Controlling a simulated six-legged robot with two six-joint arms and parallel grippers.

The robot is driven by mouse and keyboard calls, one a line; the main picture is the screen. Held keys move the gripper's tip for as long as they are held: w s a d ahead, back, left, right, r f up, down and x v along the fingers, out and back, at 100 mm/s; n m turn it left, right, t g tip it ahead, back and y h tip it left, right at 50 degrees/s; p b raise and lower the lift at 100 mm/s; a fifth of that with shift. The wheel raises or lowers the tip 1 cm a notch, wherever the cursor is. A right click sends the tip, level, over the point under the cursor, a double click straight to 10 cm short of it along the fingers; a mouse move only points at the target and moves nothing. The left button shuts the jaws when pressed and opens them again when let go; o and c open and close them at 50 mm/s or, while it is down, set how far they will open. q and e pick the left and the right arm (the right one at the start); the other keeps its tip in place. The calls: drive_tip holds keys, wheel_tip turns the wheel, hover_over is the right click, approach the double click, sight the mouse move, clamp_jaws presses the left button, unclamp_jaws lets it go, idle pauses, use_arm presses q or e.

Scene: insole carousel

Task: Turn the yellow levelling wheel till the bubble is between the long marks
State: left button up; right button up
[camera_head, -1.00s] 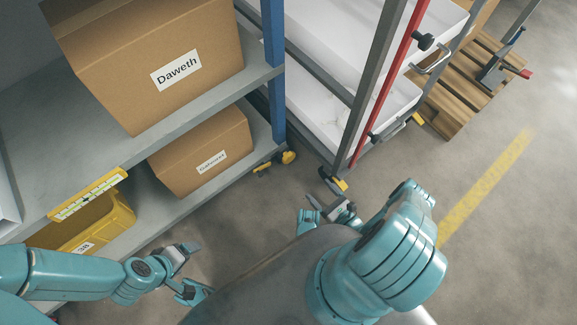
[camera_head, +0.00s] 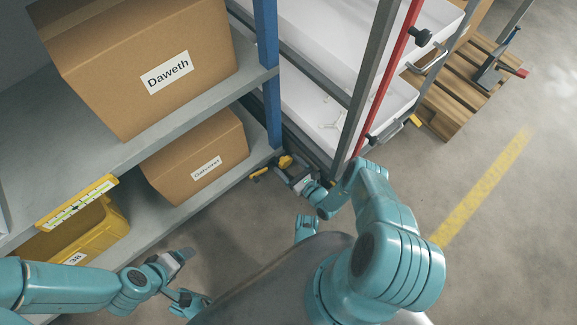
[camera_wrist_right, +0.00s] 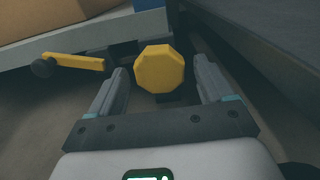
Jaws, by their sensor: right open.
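The yellow levelling wheel (camera_head: 286,161) sits low at the shelf's corner foot, below the blue post. In the right wrist view the wheel (camera_wrist_right: 160,68) is a faceted yellow knob between the tips of my open right gripper (camera_head: 291,178), with a gap on each side. A yellow level strip (camera_head: 77,203) with marks is on the shelf's front edge at the left. Its bubble is too small to place surely against the long marks. My left gripper (camera_head: 190,277) is open and empty, in front of the lower shelf, away from the wheel.
A yellow lever (camera_wrist_right: 80,62) juts out left of the wheel. Boxes (camera_head: 167,75) and a yellow bin (camera_head: 110,226) stand on the shelves. A rack with white trays (camera_head: 318,118) and a red bar (camera_head: 388,75) is close on the right. Floor in front is clear.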

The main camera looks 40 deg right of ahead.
drive_tip(key=shift+w, duration=0.15)
drive_tip(key=c, duration=1)
drive_tip(key=shift+m, duration=2.1)
drive_tip(key=shift+c, duration=0.2)
drive_tip(key=o, duration=1)
drive_tip(key=shift+o, duration=0.2)
